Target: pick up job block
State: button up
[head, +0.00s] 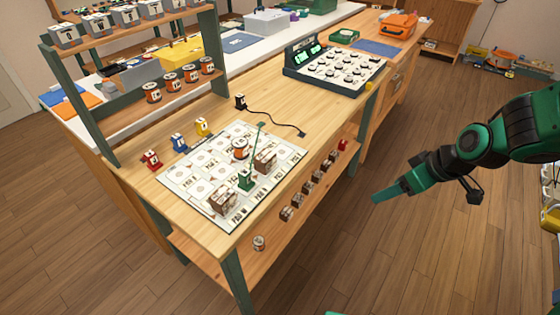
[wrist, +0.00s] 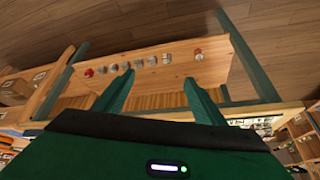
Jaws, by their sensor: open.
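Several small brown-and-white blocks stand in a row on the lower shelf under the table's front edge, one of them this block (head: 308,187); the row also shows in the wrist view (wrist: 139,63). Two larger brown blocks with white labels stand on the printed mat (head: 182,181): a near block (head: 222,202) and a far block (head: 265,162). I cannot tell which is the job block. My gripper (head: 378,197) is open and empty, in the air right of the table and apart from all blocks. Its spread fingers (wrist: 158,97) face the lower shelf in the wrist view.
A red piece (head: 342,146) and a pale spool (head: 259,243) stand at opposite ends of the shelf row. A green stand (head: 245,181) and orange spool (head: 240,150) are on the mat. A dial panel (head: 345,70) stands at the back.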

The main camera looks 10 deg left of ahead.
jog(key=a+n+y, duration=0.4)
jog(key=a+y, duration=0.1)
jog(key=a, duration=1.1)
jog(key=t+y, duration=0.2)
jog(key=y, duration=0.1)
send_near(268, 156)
jog(key=shift+n, duration=0.3)
jog(key=x, duration=0.5)
jog(key=shift+d+f, duration=0.15)
jog(key=shift+f, duration=0.05)
jog(key=shift+x, duration=3.1)
jog(key=shift+s+r, duration=0.1)
jog(key=shift+s, duration=0.05)
jog(key=shift+c, duration=0.3)
jog(key=c, duration=1.1)
jog(key=shift+r, duration=0.15)
